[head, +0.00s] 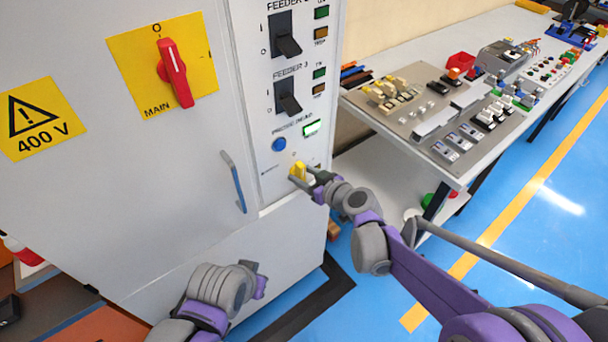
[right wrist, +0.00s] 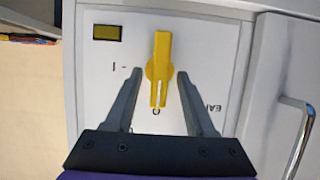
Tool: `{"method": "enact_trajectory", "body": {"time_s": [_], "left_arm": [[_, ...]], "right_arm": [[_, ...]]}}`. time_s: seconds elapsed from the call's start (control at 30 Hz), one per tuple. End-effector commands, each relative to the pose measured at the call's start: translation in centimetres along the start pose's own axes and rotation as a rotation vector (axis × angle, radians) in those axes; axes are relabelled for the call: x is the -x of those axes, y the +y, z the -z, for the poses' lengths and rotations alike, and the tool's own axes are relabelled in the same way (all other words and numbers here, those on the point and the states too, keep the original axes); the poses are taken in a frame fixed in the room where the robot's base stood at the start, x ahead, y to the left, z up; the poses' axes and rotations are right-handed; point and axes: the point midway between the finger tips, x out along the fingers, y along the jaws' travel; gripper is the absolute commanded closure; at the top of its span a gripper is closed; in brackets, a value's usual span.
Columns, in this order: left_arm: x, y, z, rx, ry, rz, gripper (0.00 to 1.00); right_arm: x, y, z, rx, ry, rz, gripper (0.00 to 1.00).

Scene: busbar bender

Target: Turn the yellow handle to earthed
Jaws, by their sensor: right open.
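The yellow handle (head: 298,170) is low on the right column of the grey cabinet's front. In the right wrist view the yellow handle (right wrist: 161,68) stands lengthwise, its white line towards the O mark. An I mark is on its left and partly covered upside-down lettering, starting "EA", on its right. My right gripper (head: 309,179) is at the handle. In the right wrist view my right gripper (right wrist: 160,74) is open, one finger on each side of the handle, with gaps visible.
Above the handle are a blue button (head: 279,144), a lit green indicator (head: 312,128) and black feeder switches (head: 288,97). A red main switch (head: 174,74) and a door handle (head: 233,182) are to the left. A workbench (head: 470,172) with parts stands to the right.

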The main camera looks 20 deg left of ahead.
Motion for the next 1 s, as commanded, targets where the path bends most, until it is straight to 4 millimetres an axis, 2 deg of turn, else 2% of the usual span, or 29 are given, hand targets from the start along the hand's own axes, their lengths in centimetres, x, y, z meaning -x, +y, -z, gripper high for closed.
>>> {"method": "enact_trajectory", "body": {"time_s": [0.23,0.53,1.0], "left_arm": [[0.00,0.00,0.00,0.000,0.000,0.000,1.00],[0.00,0.00,0.00,0.000,0.000,0.000,1.00],[-0.08,0.00,-0.06,0.000,0.000,0.000,1.00]], "right_arm": [[-0.06,0.01,0.00,0.000,0.000,0.000,0.45],[-0.04,0.02,0.00,0.000,0.000,-0.001,0.99],[-0.03,0.15,-0.04,-0.033,0.000,0.012,1.00]]}}
